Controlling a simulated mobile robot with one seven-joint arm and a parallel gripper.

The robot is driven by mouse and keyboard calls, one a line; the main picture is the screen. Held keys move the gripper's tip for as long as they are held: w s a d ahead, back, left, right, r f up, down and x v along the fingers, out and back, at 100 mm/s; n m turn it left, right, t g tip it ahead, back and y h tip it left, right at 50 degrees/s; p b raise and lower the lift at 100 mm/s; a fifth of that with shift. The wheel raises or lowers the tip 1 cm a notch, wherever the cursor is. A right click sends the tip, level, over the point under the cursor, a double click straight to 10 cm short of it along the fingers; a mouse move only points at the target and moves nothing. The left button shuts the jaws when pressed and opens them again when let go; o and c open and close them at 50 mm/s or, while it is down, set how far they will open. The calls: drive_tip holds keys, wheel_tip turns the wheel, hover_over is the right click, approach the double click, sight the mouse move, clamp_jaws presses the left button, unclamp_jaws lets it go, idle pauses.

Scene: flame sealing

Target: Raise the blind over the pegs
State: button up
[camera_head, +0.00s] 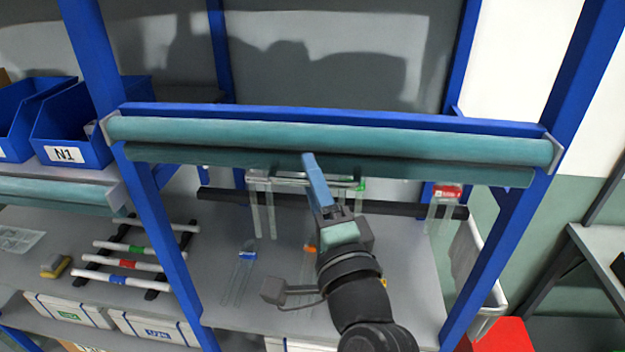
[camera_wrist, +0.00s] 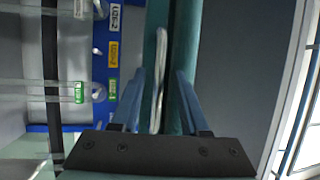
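The teal blind is gathered high, as a roller (camera_head: 330,138) with a darker teal bar (camera_head: 440,171) right under it, across the blue frame. It also shows as a long teal strip in the wrist view (camera_wrist: 183,50). A pale handle-like loop (camera_wrist: 158,80) lies along the blind there. My gripper (camera_head: 308,158) is raised to the blind's lower edge. In the wrist view its two blue fingers (camera_wrist: 159,75) stand apart on either side of the loop, with gaps showing.
Blue posts (camera_head: 500,250) flank the bay. Blue bins (camera_head: 75,130) and a rack of white rods (camera_head: 135,263) stand left.

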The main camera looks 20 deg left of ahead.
drive_tip(key=shift+f, duration=0.1)
drive_tip(key=shift+s+d+f, duration=0.1)
drive_tip(key=b+v, duration=0.6)
drive_tip(key=v, duration=0.6)
drive_tip(key=shift+s+d, duration=0.15)
drive_tip(key=shift+s, duration=0.15)
